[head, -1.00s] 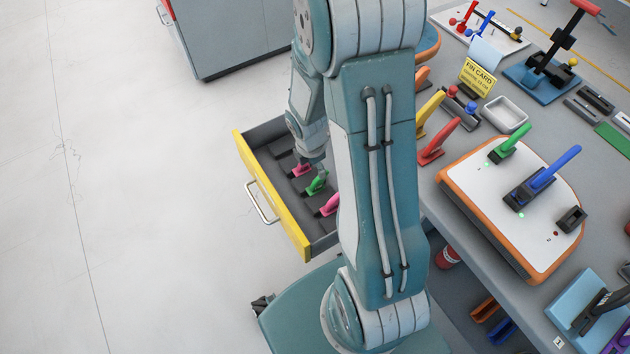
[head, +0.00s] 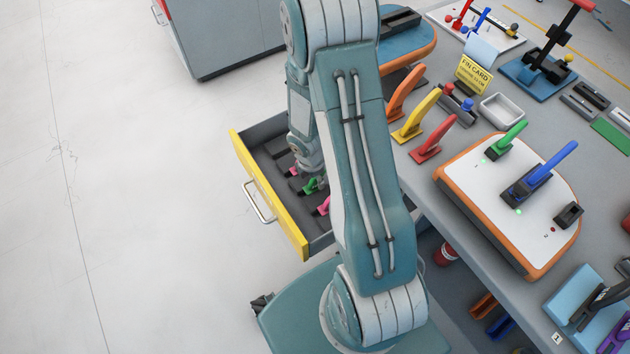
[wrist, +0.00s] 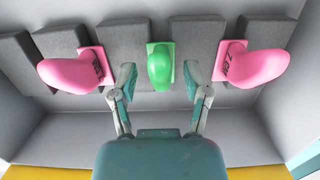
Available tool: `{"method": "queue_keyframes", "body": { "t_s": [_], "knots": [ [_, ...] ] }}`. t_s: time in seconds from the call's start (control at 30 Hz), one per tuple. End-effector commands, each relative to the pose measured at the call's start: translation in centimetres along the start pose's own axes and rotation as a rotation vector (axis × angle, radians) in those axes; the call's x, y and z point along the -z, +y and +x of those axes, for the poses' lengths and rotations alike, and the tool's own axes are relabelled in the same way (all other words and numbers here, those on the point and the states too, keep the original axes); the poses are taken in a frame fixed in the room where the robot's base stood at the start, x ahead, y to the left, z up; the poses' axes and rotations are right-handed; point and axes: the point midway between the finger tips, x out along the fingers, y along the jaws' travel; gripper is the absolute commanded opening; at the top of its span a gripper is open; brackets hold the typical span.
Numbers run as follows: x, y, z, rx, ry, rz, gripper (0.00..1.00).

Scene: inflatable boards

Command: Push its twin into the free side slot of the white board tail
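The white board tail (head: 485,190) with an orange rim lies on the bench. A green fin (head: 508,138) stands in its far side slot and a blue fin (head: 545,168) in its middle slot. The near side slot (head: 569,215) is a black box with no fin. A matching green fin (head: 308,187) lies in the open drawer; it also shows in the wrist view (wrist: 160,66) between two pink fins (wrist: 72,72) (wrist: 250,67). My gripper (wrist: 160,82) is open, its fingers on either side of the green fin with gaps to it.
The yellow-fronted drawer (head: 268,193) has grey foam dividers and close side walls. Orange, yellow and red fins (head: 432,142) stand along the bench edge. A yellow fin card (head: 474,75) and a small tray (head: 502,110) stand behind. The floor at left is clear.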

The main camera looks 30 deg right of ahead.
Motion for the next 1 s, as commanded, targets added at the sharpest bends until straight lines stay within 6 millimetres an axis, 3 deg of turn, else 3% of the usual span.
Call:
{"method": "queue_keyframes", "body": {
  "t_s": [0.03, 0.1, 0.63, 1.0],
  "knots": [
    [0.0, 0.0, 0.0, 0.0, 0.0, 0.0, 0.32],
    [0.0, 0.0, 0.0, 0.0, 0.0, 0.0, 0.0],
    [-0.1, 0.0, -0.6, -0.001, -0.001, 0.001, 0.0],
    [-0.7, 0.1, -5.9, -0.004, -0.002, 0.001, 0.0]
  ]
}}
